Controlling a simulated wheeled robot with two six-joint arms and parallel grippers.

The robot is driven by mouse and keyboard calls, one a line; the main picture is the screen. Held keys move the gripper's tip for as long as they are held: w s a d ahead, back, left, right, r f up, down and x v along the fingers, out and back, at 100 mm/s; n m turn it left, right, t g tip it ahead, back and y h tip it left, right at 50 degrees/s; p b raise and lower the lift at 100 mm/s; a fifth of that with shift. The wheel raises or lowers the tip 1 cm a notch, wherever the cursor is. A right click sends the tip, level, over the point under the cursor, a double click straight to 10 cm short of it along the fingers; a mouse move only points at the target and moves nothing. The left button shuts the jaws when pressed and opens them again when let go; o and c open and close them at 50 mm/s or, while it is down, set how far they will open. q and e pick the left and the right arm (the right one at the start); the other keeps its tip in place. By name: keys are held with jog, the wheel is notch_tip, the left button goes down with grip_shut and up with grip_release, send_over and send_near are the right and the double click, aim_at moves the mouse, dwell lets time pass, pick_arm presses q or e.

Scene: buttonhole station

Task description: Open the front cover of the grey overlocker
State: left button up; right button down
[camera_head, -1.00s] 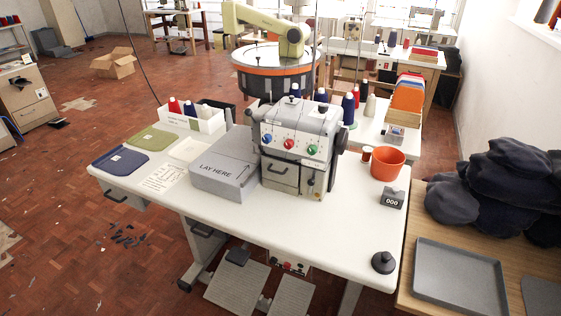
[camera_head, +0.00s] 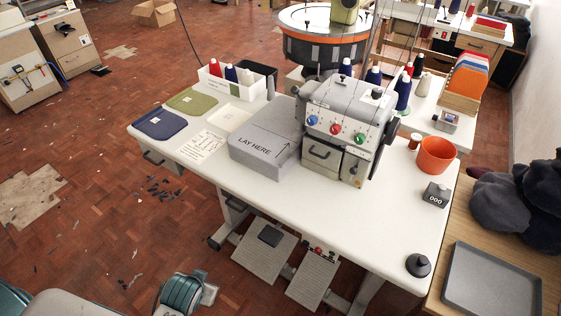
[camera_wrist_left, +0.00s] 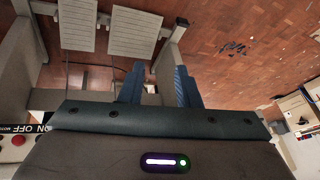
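The grey overlocker (camera_head: 350,108) stands on the white table, with blue, red and green knobs across its face. Its front cover (camera_head: 321,160), a grey panel with a dark handle, sits below the knobs and looks shut. My left gripper (camera_wrist_left: 160,90) shows in the left wrist view. Its two blue fingers are apart with nothing between them, over the floor near the pedals (camera_wrist_left: 133,33). The overlocker is not seen in that view.
A grey block marked LAY HERE (camera_head: 263,140) stands left of the overlocker. An orange pot (camera_head: 437,156), a counter (camera_head: 436,194) and a black knobbed weight (camera_head: 418,265) are on the right. The table (camera_head: 340,225) is clear in front of the overlocker.

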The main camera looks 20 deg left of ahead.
pick_arm(q)
jog(key=w+a+r+m+t+y, duration=0.1)
jog(key=w+r+m+t+y, duration=0.1)
jog(key=w+r+t, duration=0.75)
jog(key=w+a+r+m+t+y, duration=0.15)
jog(key=w+r+t, duration=0.25)
jog(key=w+r, duration=0.95)
jog(key=w+d+r+m+t+h, duration=0.2)
jog(key=d+r+m+t+h, duration=0.1)
jog(key=d+r+m+h, duration=0.55)
jog(key=w+d+f+m+g+h+p, duration=0.2)
jog(key=w+d+f+m+g+h, duration=0.5)
jog(key=w+d+f+m, duration=0.5)
jog(key=d+f+g, duration=0.1)
jog(key=d+g, duration=0.1)
jog(key=d, duration=0.1)
jog(key=shift+w+d+m, duration=0.15)
jog(key=shift+d+m, duration=0.2)
jog(key=shift+m, duration=0.05)
pick_arm(e)
jog(key=shift+s+r, duration=0.75)
jog(key=shift+s, duration=0.15)
pick_arm(q)
grip_shut()
